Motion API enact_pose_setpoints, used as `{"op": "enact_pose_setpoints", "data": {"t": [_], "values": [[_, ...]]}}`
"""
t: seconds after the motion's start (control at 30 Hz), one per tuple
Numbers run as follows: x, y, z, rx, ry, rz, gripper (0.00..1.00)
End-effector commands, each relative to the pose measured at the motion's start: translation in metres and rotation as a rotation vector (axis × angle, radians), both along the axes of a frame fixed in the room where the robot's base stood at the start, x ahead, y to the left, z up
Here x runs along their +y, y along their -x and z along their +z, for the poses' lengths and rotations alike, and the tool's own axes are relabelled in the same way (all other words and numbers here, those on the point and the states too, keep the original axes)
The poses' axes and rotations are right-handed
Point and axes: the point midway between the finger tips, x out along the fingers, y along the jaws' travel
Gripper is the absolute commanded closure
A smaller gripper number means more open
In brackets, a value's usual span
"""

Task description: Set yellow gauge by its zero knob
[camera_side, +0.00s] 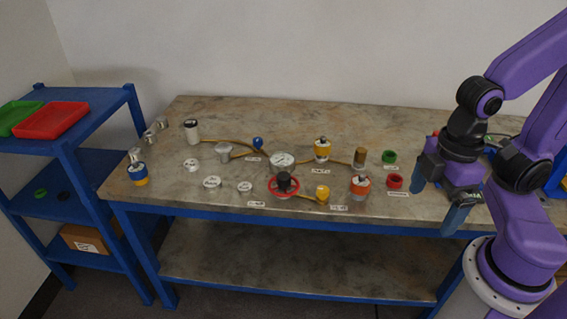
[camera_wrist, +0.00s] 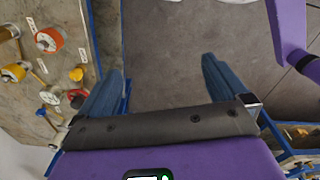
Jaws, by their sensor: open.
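A round white-faced gauge (camera_side: 283,160) stands mid-bench. I cannot make out a yellow body on it or tell which part is its zero knob. In front of it is a red ring with a black knob (camera_side: 284,183). A small yellow knob or cap (camera_side: 322,192) is to the right of that. The gauge also shows small at the left of the wrist view (camera_wrist: 50,97), with the yellow part (camera_wrist: 76,74) near it. My gripper (camera_side: 433,210) is open and empty at the bench's front right, well right of the gauge. Its blue fingers (camera_wrist: 163,68) are apart over the floor.
Hoses run across the bench. White discs and vessels stand left. A blue shelf (camera_side: 90,135) holds trays at far left.

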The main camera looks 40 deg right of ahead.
Motion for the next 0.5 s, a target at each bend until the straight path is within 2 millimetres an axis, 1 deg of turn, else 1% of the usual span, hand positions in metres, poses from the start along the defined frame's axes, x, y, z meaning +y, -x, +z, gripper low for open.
{"op": "enact_pose_setpoints", "data": {"t": [0.07, 0.1, 0.17, 0.2, 0.23, 0.27, 0.37, 0.47, 0.5], "values": [[0.000, 0.000, 0.000, 0.000, 0.000, 0.000, 0.00], [0.000, 0.000, 0.000, 0.000, 0.000, 0.000, 0.06], [0.001, -0.001, 0.000, 0.000, 0.000, -0.002, 0.26], [0.002, -0.003, 0.001, 0.000, 0.000, -0.006, 0.39], [0.004, -0.006, 0.002, 0.001, 0.001, -0.012, 0.49], [0.006, -0.010, 0.003, 0.000, 0.001, -0.018, 0.52], [0.017, -0.031, 0.010, 0.001, 0.002, -0.054, 0.52], [0.031, -0.062, 0.019, 0.002, 0.004, -0.104, 0.52], [0.035, -0.077, 0.022, 0.004, 0.006, -0.125, 0.52]]}}
